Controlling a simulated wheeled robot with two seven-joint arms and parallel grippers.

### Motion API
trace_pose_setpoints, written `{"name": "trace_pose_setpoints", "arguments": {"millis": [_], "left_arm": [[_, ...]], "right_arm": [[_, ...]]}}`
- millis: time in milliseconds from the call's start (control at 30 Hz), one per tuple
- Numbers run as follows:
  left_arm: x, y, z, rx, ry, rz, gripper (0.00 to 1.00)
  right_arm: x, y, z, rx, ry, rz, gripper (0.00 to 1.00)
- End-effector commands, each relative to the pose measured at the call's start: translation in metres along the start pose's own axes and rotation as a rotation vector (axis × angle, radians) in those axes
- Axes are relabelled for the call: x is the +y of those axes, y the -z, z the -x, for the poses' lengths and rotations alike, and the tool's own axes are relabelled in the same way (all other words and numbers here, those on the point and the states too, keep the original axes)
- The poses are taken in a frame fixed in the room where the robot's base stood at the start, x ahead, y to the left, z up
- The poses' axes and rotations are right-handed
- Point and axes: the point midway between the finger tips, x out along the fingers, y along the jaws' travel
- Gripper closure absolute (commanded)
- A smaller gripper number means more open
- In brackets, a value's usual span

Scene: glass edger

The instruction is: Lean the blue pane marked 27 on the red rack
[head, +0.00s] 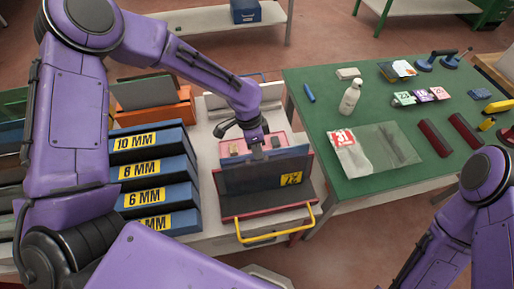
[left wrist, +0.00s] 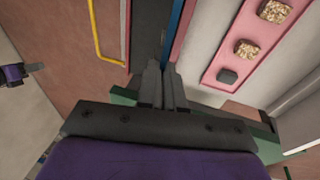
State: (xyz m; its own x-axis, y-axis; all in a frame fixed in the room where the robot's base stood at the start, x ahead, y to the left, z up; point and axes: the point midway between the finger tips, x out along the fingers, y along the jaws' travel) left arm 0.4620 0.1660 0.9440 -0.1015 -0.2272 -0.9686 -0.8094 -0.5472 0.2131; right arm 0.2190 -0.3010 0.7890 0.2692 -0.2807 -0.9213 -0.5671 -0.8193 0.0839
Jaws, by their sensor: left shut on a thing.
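The pane marked 27 (head: 245,182) looks dark with a bluish edge and carries a yellow label (head: 290,178). It stands nearly upright over the red rack (head: 265,212), which has a yellow bar (head: 270,237) at its front. My left gripper (head: 257,152) is shut on the pane's top edge; the fingers also show in the left wrist view (left wrist: 163,90), beside a dark sheet and a blue strip. Whether the pane's lower edge rests on the rack I cannot tell. A purple gripper at the left of the left wrist view (left wrist: 30,70) looks like my right one, too small to read.
Blue boxes labelled in MM (head: 152,170) are stacked left of the rack. A pink strip with small stones (left wrist: 240,50) lies behind it. The green table (head: 330,105) at right holds a bottle (head: 350,97), a clear sheet (head: 385,148) and dark red blocks (head: 435,138).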

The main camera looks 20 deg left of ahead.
Motion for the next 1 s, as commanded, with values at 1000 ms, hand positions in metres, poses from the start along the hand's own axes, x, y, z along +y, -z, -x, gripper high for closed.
{"name": "trace_pose_setpoints", "arguments": {"millis": [1000], "left_arm": [[-0.001,0.000,0.097,0.002,0.003,-0.001,0.64]], "right_arm": [[-0.001,-0.006,-0.015,0.000,0.000,0.000,1.00]]}}
